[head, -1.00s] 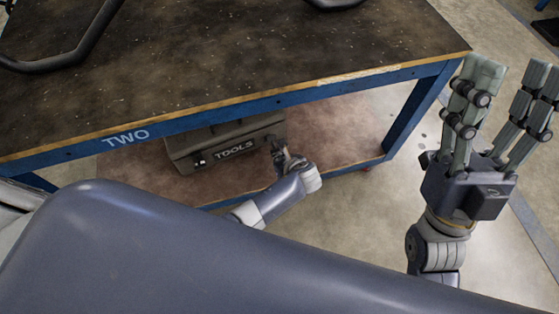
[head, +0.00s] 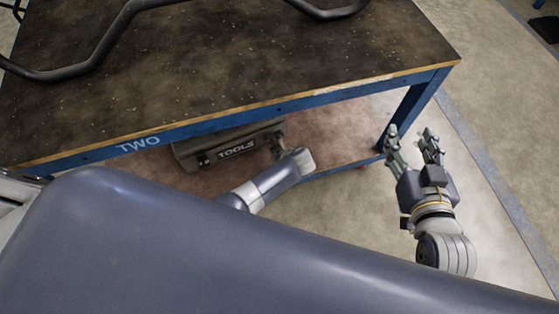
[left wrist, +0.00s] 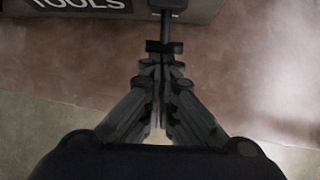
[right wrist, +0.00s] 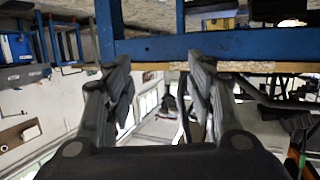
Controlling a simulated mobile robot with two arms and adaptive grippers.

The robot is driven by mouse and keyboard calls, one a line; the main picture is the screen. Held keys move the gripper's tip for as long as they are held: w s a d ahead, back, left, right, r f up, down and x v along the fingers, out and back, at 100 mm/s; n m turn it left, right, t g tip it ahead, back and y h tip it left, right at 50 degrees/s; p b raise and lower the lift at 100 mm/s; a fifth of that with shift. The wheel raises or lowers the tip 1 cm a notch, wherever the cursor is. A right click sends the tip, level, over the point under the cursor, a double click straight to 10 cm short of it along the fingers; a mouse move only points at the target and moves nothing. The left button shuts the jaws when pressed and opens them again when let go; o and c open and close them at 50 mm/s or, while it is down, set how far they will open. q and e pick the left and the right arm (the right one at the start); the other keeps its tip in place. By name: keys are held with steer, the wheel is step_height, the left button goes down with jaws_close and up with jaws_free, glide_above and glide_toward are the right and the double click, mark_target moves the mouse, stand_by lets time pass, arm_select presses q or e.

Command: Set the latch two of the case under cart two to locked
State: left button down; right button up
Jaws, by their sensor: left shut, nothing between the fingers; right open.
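The grey case (head: 190,155), marked TOOLS, sits on the shelf under the cart marked TWO (head: 139,145). Its front also shows at the top left of the left wrist view (left wrist: 205,8). A dark latch-like piece (left wrist: 165,20) hangs at the case's front right in the left wrist view; I cannot tell its setting. My left gripper (head: 276,150) is shut and empty by the case's right end. Its closed tips (left wrist: 163,62) are right at the lower end of the dark piece. The other latch is not clear. My right gripper (head: 411,140) is open and empty, right of the cart.
The cart's blue front rail (head: 260,112) and worktop (head: 250,70) overhang the case. A blue leg (head: 408,108) stands close to my right gripper. A dark bent tube frame (head: 110,40) lies on the worktop. The floor at the right (head: 500,120) is clear.

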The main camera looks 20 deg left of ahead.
mark_target(274, 146)
arm_select(q)
steer(key=shift+g+h, duration=0.4)
steer(key=shift+w+a+r+p, duration=0.25)
steer(key=shift+r+p, duration=0.35)
steer(key=shift+p, duration=0.55)
steer(key=shift+w+a+r+p, duration=0.25)
steer(key=shift+r+p, duration=0.4)
steer(key=shift+p, duration=0.5)
steer(key=shift+w+a+r+p, duration=0.2)
steer(key=shift+r+p, duration=0.4)
steer(key=shift+p, duration=0.55)
steer(key=shift+w, duration=0.1)
arm_select(e)
steer(key=s+d+f+g+h, duration=0.1)
steer(key=s+d+f+g, duration=0.1)
steer(key=s+f+g, duration=0.3)
steer(key=s+d+f+g+h, duration=0.1)
steer(key=s+d+f+g, duration=0.2)
steer(key=s+f+g, duration=0.3)
steer(key=s+f, duration=0.3)
steer(key=s, duration=0.1)
steer(key=shift+s+d+m+h, duration=0.15)
steer(key=shift+d+m+h, duration=0.15)
steer(key=shift+h, duration=0.1)
